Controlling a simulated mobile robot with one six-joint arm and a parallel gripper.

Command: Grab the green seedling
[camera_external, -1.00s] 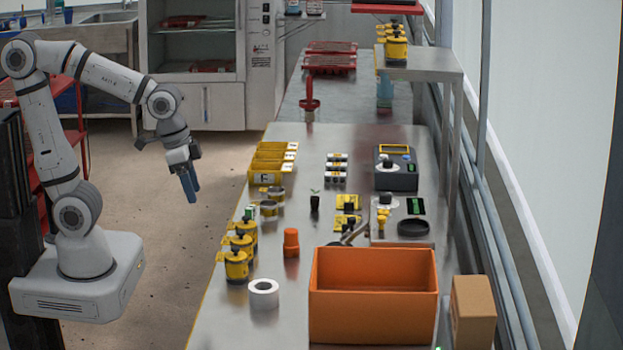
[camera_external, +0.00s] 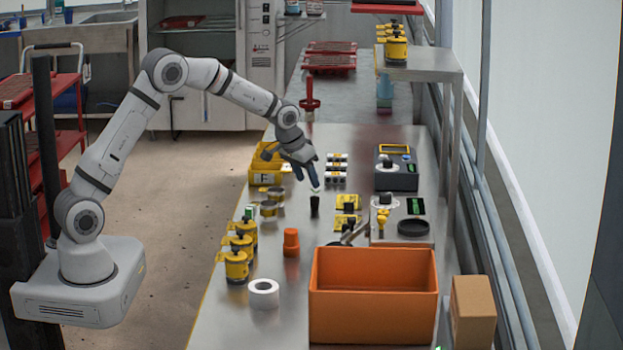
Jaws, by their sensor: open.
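The green seedling (camera_external: 315,191) is a small sprout in a black plug (camera_external: 315,206) that stands upright on the metal table. My gripper (camera_external: 308,184) is above the table, just above and behind the seedling in the picture, with its blue fingers pointing down. The fingers are open with nothing between them. The fingertips come very close to the leaves, and I cannot tell whether they touch. My gripper and wrist partly cover the yellow bins.
Yellow bins (camera_external: 262,178) and metal tins (camera_external: 269,208) stand to the left. Small white-and-black boxes (camera_external: 337,168) and a dark device (camera_external: 396,174) stand to the right. An orange bottle (camera_external: 291,242), a white tape roll (camera_external: 263,293) and an orange bin (camera_external: 373,300) are nearer.

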